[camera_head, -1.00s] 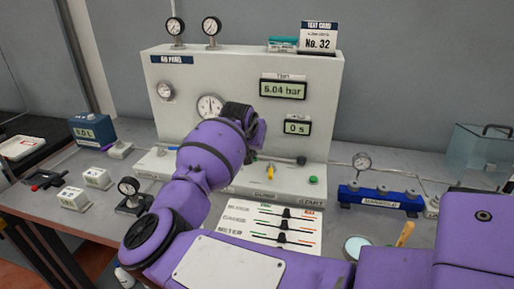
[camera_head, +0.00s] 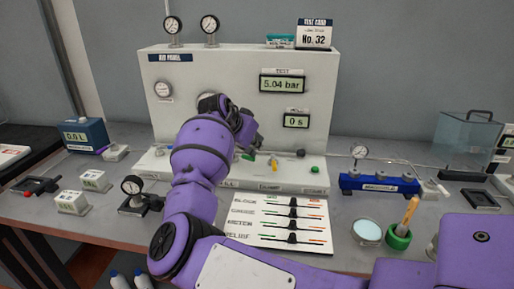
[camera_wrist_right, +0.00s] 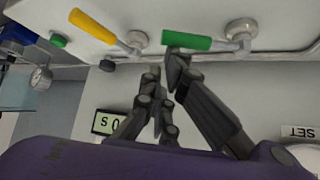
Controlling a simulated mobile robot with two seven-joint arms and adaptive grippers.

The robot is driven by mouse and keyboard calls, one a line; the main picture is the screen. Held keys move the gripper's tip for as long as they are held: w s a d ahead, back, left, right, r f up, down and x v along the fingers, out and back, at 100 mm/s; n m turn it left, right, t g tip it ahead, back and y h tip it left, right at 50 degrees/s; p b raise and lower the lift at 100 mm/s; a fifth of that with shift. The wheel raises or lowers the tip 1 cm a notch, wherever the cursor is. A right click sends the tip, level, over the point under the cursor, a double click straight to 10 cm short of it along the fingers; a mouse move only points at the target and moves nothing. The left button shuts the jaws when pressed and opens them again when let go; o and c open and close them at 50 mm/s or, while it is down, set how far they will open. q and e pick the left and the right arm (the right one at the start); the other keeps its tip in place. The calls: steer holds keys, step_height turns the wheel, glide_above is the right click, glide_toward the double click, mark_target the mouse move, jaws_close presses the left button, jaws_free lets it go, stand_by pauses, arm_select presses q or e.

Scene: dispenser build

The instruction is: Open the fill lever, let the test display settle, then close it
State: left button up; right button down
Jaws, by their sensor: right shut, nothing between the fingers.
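The green lever (camera_wrist_right: 187,42) is on the panel's ledge, beside a yellow lever (camera_wrist_right: 98,27). In the head view the yellow lever (camera_head: 273,162) shows, and the green one is mostly hidden by my arm. My right gripper (camera_wrist_right: 165,72) is shut and empty. Its fingertips are close to the green handle's free end; I cannot tell whether they touch. In the head view my right gripper (camera_head: 248,146) is in front of the panel, low near the ledge. The test display (camera_head: 282,84) reads 5.04 bar. My left gripper is not in view.
The timer display (camera_head: 296,121) reads 0 s. A test card (camera_head: 314,35) marked No. 32 stands on the panel. A slider board (camera_head: 290,222) lies on the bench in front. A blue manifold (camera_head: 380,184) is at right. My forearm crosses the front of the bench.

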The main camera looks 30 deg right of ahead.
mark_target(251, 160)
steer(key=shift+s+a+f+m+g+b, duration=0.2)
steer(key=shift+s+a+m+g+b, duration=0.15)
steer(key=shift+a+m+g, duration=0.45)
steer(key=shift+s+m, duration=0.1)
steer(key=shift+m, duration=0.5)
steer(key=shift+s+a+g, duration=0.15)
steer(key=shift+a+g, duration=0.2)
steer(key=shift+g, duration=0.05)
steer(key=shift+s+a+r, duration=0.1)
steer(key=shift+a, duration=0.45)
steer(key=shift+s+a+r, duration=0.1)
steer(key=shift+a, duration=0.4)
steer(key=shift+a+p, duration=0.45)
steer(key=shift+a, duration=0.2)
steer(key=shift+w+a, duration=0.2)
steer(key=shift+a, duration=0.3)
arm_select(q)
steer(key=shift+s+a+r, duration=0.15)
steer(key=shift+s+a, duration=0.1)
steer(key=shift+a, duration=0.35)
arm_select(e)
steer(key=shift+w+a+f, duration=0.1)
steer(key=shift+w+a, duration=0.15)
steer(key=shift+a, duration=0.75)
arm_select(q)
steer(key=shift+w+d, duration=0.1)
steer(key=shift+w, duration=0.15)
